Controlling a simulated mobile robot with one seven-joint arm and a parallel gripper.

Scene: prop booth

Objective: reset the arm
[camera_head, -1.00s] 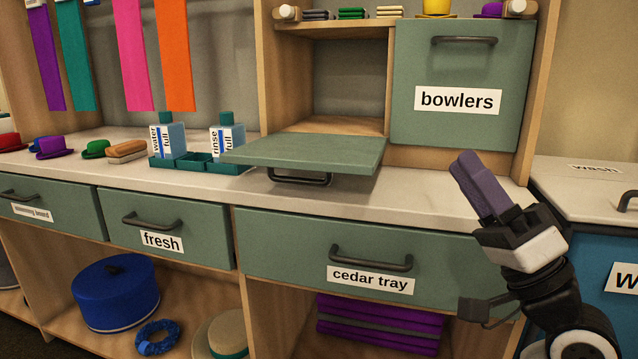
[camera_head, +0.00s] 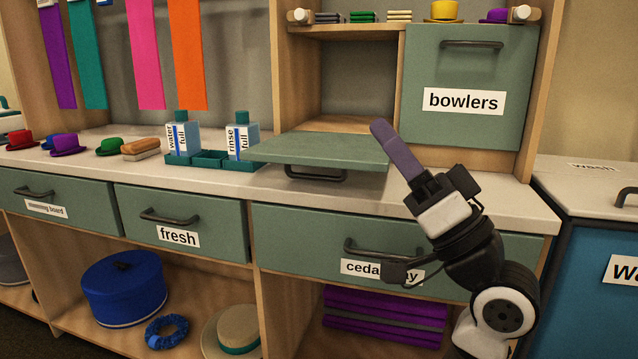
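My gripper (camera_head: 396,148) is at the right of the middle, raised in front of the counter. Its long purple end points up and to the left, beside the right end of the lowered green flap (camera_head: 325,149). From this side the fingers overlap, so I cannot tell whether they are open or shut, or whether anything is between them. My arm's wrist hides part of the label and handle of the cedar tray drawer (camera_head: 300,247).
The green flap juts level from the open cubby. The bowlers door (camera_head: 465,70) is shut. A teal caddy (camera_head: 208,158) with water and rinse bottles stands left of the flap. Several small hats line the counter (camera_head: 225,185). The wash unit (camera_head: 590,185) is at right.

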